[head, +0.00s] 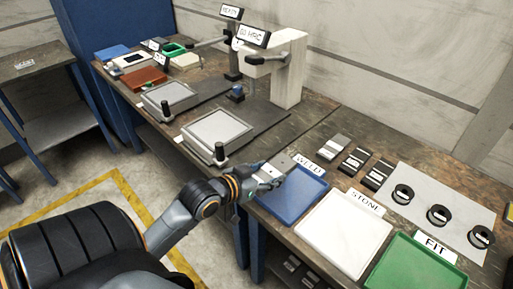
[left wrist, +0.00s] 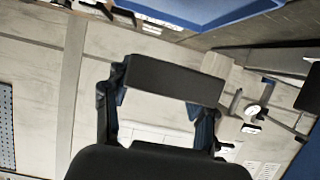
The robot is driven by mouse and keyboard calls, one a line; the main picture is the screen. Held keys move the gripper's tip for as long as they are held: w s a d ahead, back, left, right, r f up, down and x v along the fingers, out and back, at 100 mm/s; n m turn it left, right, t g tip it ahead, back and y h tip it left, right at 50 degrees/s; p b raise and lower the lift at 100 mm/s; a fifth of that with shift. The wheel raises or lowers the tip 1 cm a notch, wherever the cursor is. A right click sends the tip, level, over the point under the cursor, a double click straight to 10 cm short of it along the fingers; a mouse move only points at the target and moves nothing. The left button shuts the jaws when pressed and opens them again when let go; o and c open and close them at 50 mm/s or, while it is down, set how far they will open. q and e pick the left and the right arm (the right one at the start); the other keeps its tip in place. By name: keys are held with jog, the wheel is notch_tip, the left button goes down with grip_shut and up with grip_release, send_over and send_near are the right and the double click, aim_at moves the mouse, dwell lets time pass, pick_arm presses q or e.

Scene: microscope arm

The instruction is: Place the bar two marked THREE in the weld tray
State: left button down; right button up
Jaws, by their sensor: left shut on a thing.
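My left gripper (head: 268,176) is at the tray's left corner, shut on a grey bar (left wrist: 175,80). The bar spans both fingers in the left wrist view, and no marking on it is readable. Three more bars lie on the bench: a light one (head: 333,147) and two dark ones (head: 355,160) (head: 376,175) with pale labels. My right gripper is out of view.
A white STONE tray (head: 343,233) and a green FIT tray (head: 415,268) lie right of the weld tray. Black rings (head: 438,214) rest on a grey mat (head: 420,185). Grey plates (head: 217,138) and a pale upright stand (head: 290,70) occupy the bench to the left.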

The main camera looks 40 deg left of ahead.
pick_arm(q)
send_over(278, 188)
notch_tip(278, 188, down, 6)
jog(key=shift+w+r, duration=0.1)
jog(key=shift+r, duration=0.1)
jog(key=shift+w+f, duration=0.15)
jog(key=shift+f, duration=0.2)
notch_tip(278, 188, down, 3)
jog(key=shift+r, duration=0.2)
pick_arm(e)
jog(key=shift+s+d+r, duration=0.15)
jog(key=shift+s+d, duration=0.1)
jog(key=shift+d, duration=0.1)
pick_arm(q)
jog(key=shift+f, duration=0.1)
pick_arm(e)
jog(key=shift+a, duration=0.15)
pick_arm(q)
jog(key=c, duration=0.8)
grip_release()
jog(key=shift+f, duration=0.35)
jog(key=shift+c, duration=0.2)
jog(key=o, duration=0.3)
jog(key=shift+s, duration=0.2)
jog(key=shift+o, duration=0.5)
jog(key=shift+r, duration=0.1)
